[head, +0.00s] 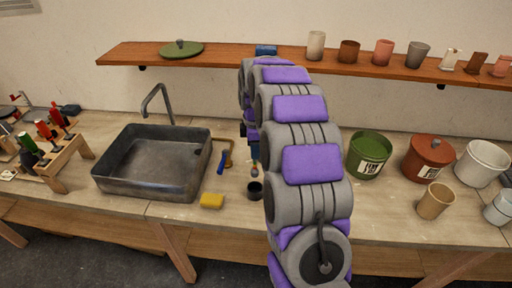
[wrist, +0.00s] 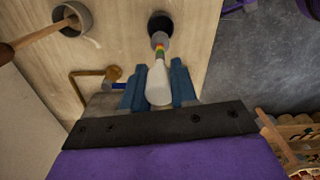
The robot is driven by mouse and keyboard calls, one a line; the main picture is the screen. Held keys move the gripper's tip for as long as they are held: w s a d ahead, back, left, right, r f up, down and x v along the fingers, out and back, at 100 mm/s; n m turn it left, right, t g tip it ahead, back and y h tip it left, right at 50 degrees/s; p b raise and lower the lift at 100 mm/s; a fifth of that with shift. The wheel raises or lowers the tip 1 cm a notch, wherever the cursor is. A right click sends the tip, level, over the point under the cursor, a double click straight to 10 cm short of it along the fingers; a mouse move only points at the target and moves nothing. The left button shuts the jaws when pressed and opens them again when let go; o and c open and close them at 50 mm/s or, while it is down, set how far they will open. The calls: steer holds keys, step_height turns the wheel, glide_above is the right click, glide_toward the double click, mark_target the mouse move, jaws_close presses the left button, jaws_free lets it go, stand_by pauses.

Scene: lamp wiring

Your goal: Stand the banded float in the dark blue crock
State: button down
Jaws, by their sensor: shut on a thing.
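The banded float has a white bulb (wrist: 158,85) and a narrow stem with green, orange and yellow bands. My gripper (wrist: 160,88) has blue fingers shut on either side of the white bulb. The banded stem points away from the gripper, towards the dark crock (wrist: 160,20). A grey end piece overlaps the crock's near rim in the wrist view; I cannot tell whether it is above or inside the mouth. In the head view the small dark crock (head: 255,191) stands on the counter, just below the float's coloured stem (head: 255,168). My arm hides much of the gripper there.
A grey sink (head: 150,165) lies left, with a yellow sponge (head: 212,201) and blue-handled tool (head: 222,160) between it and the crock. A pale cup (wrist: 72,22) holding a wooden stick is near. Green (head: 368,158) and red (head: 428,160) pots stand right.

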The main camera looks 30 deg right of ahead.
mark_target(255, 169)
steer(key=shift+a, duration=0.2)
steer(key=shift+f, duration=0.35)
steer(key=f, duration=0.5)
steer(key=shift+d, duration=0.35)
steer(key=shift+a, duration=0.3)
steer(key=shift+f, duration=0.15)
